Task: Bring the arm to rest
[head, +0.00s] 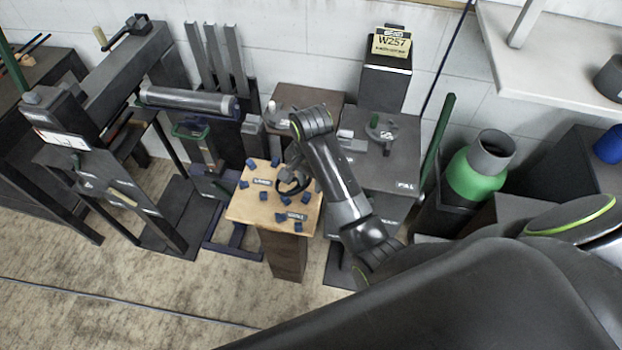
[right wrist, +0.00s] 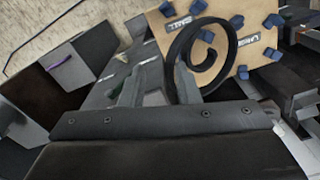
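My right arm reaches across the middle of the head view. Its gripper (head: 289,176) is over the far part of a wooden-topped stand, partly hidden by the wrist. A black spiral scroll (right wrist: 207,50) lies just beyond the right-hand finger, over the wooden board (right wrist: 257,28). In the head view the scroll (head: 293,188) shows as a dark curl beside the gripper. Whether a finger touches it is unclear. My left gripper is not in view.
Several blue pegs (head: 283,217) stand around the labelled board (head: 240,211). A dark table (head: 395,170) stands right of the arm, with a W257 sign (head: 391,43) behind. A green bottle (head: 473,177) is at right. A roller frame (head: 190,101) stands at left.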

